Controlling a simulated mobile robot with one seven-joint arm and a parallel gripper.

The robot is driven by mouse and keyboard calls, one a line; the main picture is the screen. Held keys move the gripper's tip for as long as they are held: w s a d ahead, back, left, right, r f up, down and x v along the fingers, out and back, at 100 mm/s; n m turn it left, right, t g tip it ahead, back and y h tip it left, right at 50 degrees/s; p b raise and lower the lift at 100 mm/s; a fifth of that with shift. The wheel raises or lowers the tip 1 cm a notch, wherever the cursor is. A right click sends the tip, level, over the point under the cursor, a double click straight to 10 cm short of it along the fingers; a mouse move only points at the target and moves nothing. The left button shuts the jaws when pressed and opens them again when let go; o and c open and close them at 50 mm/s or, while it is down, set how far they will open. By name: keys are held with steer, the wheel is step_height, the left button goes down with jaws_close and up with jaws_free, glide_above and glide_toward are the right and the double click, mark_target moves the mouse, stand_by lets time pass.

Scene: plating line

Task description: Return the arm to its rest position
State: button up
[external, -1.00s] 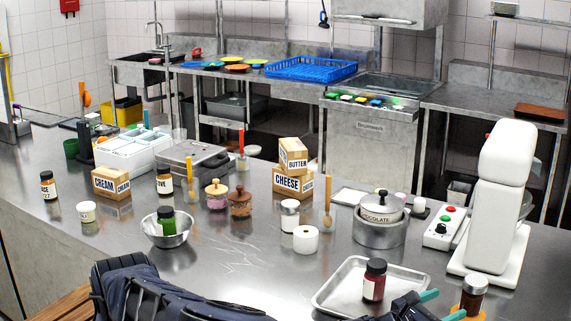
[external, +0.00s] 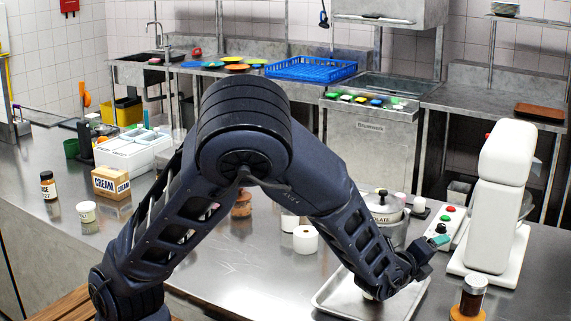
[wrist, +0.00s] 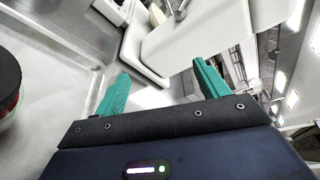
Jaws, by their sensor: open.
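My gripper (external: 438,242) is raised above the counter, between the metal tray (external: 325,299) and the white stand mixer (external: 497,185). Its teal fingers are apart with nothing between them, as the wrist view also shows (wrist: 162,88). My arm is bent in a high arch across the middle of the external view. It hides the bowl, the box stack and most of the dark-lidded jar on the tray. In the wrist view, a dark round lid (wrist: 6,85) is cut off at the left edge, beside the gripper.
A steel pot (external: 392,235) and a control box with buttons (external: 446,228) stand behind my forearm.

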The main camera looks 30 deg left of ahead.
steer(key=w+a+r+n+g+y, duration=0.1)
steer(key=w+a+n+g, duration=0.4)
steer(key=a+n, duration=0.6)
steer(key=s+a+r+n+g, duration=0.1)
steer(key=a+r+n, duration=0.15)
steer(key=a, duration=0.45)
steer(key=s+a+r+n+g, duration=0.1)
steer(key=s+a+r+g, duration=0.15)
steer(key=a, duration=0.45)
steer(key=s+a+r+n+g+y, duration=0.1)
steer(key=s+a+r+n, duration=0.4)
steer(key=s+a, duration=0.7)
steer(key=s+a+r+n+g+y, duration=0.1)
steer(key=s+a+r+n, duration=0.5)
steer(key=s+a, duration=0.6)
steer(key=shift+s+a+r+y, duration=0.25)
steer(key=shift+r+y, duration=0.25)
steer(key=shift+y, duration=0.2)
